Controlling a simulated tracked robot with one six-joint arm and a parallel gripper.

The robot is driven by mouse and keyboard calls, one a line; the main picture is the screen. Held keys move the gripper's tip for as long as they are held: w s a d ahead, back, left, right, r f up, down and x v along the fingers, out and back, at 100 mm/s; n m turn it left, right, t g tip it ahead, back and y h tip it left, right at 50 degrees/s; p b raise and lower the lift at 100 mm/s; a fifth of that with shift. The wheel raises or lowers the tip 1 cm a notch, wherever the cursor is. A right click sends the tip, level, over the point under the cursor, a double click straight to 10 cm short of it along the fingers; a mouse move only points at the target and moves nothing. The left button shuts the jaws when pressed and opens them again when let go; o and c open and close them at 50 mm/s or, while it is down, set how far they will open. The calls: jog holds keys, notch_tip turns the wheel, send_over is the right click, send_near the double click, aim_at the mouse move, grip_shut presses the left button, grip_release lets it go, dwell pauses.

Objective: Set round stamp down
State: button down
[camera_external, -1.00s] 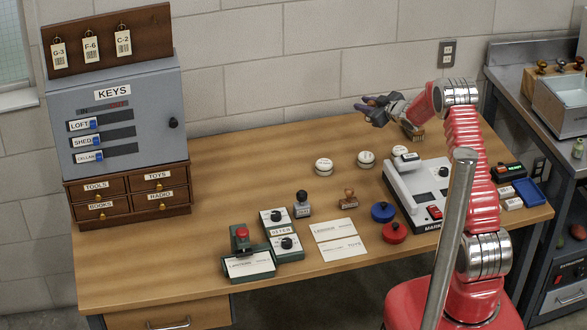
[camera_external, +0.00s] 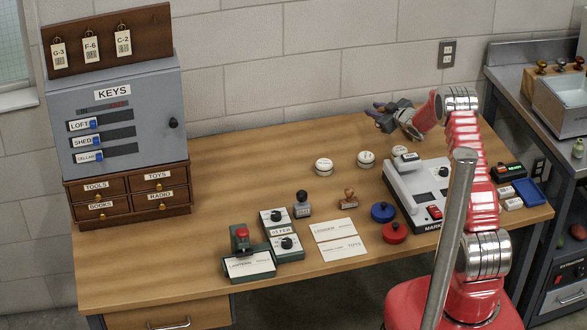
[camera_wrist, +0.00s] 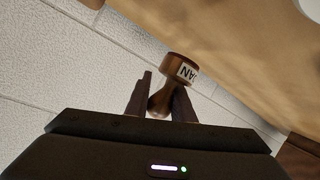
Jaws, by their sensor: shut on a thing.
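The round stamp (camera_wrist: 183,70) is brown wood with a white label band, reading something like "JAN". It shows in the wrist view with its handle between the fingers of my gripper (camera_wrist: 160,100). My gripper (camera_external: 376,113) is shut on it above the back of the desk, near the wall, in the external view. The stamp cannot be made out clearly in the external view. My gripper is behind the white-lidded tins and the grey machine.
A grey machine (camera_external: 428,190), a blue ink pad (camera_external: 383,211) and a red one (camera_external: 394,232) lie to the right. The desk's left-middle (camera_external: 220,190) is clear.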

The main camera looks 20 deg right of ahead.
aim_at(374, 133)
jog(key=shift+f, duration=0.75)
jog(key=shift+f, duration=1.85)
jog(key=c, duration=1.5)
grip_release()
jog(key=shift+f, duration=0.1)
jog(key=shift+c, duration=0.2)
jog(key=shift+v, duration=3.8)
